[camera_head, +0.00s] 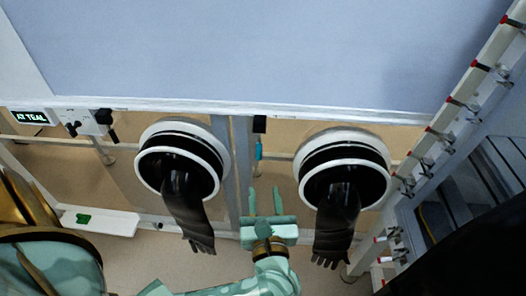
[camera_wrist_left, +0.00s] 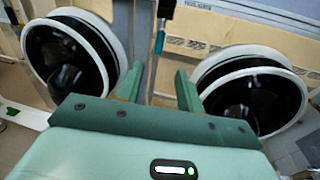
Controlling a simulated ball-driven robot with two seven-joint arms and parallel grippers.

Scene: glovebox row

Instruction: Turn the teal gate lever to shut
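The teal gate lever (camera_head: 259,150) points straight down below a small black block (camera_head: 260,124) on the grey post between the two glove ports. It also shows in the left wrist view (camera_wrist_left: 160,42), upper middle. My left gripper (camera_head: 264,194) is open and empty, its two green fingers pointing up toward the lever from below. In the left wrist view the lever lies beyond the gap between the fingertips (camera_wrist_left: 159,75), and nothing is between the fingers. No contact with the lever shows. My right gripper is not in view.
Two round glove ports (camera_head: 143,163) (camera_head: 306,190) with hanging black gloves flank the lever closely. A display (camera_head: 30,117) reads "AT TEAL". A white shelf (camera_head: 110,222) holds a green item at left. A slanted rail (camera_head: 455,105) with several red-tipped fittings stands at right.

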